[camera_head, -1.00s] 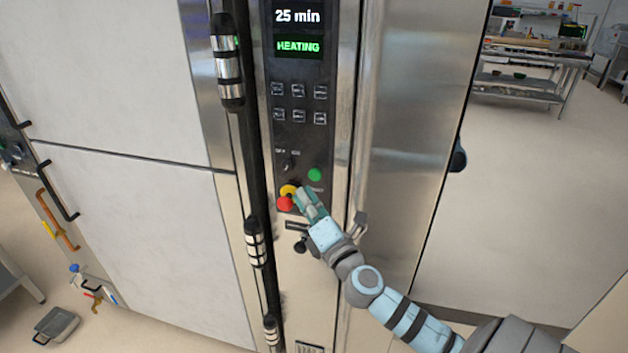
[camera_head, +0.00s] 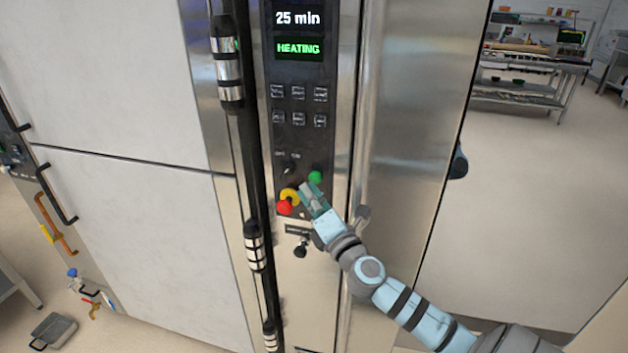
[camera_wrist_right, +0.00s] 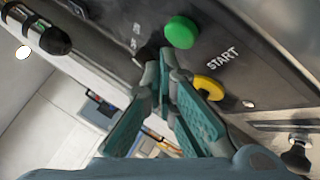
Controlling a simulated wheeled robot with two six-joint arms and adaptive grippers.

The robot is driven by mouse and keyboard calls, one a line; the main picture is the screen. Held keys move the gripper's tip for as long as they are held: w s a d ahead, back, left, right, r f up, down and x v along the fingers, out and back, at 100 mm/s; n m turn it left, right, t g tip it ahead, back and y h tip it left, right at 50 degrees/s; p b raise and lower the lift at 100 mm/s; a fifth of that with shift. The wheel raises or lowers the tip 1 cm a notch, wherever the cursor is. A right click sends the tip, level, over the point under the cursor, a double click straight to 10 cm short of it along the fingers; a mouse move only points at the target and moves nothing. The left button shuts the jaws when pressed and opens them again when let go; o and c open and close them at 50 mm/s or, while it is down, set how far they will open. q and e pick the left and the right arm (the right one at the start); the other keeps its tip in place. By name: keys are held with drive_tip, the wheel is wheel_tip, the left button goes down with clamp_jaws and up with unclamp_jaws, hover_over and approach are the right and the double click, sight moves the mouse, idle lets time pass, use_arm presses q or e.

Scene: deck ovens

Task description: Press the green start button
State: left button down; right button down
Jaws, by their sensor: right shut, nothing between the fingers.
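The green start button (camera_head: 315,177) is on the dark control panel, right of a small switch. It also shows in the right wrist view (camera_wrist_right: 181,32), beside the word START. My right gripper (camera_head: 305,187) is shut and empty, with its fingertips just below and left of the green button in the head view. In the right wrist view the fingertips (camera_wrist_right: 166,56) are close below the button; I cannot tell whether they touch it. The display (camera_head: 298,48) reads HEATING, with 25 min above it. My left gripper is not in view.
A red button with a yellow collar (camera_head: 285,207) sits just left of my right gripper. A black knob (camera_head: 301,250) is below. A vertical door handle (camera_head: 229,60) runs left of the panel. Steel shelving (camera_head: 530,80) stands far right, with open floor before it.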

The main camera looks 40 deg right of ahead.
drive_tip(key=shift+d, duration=0.1)
idle(0.7)
drive_tip(key=shift+w+d+r, duration=0.1)
drive_tip(key=shift+w+d, duration=0.1)
drive_tip(key=shift+w+d+r+b, duration=0.1)
drive_tip(key=shift+d+r+b, duration=0.15)
drive_tip(key=shift+d+b, duration=0.2)
idle(1.6)
drive_tip(key=shift+f, duration=0.1)
drive_tip(key=shift+a+f, duration=0.4)
drive_tip(key=shift+a, duration=0.4)
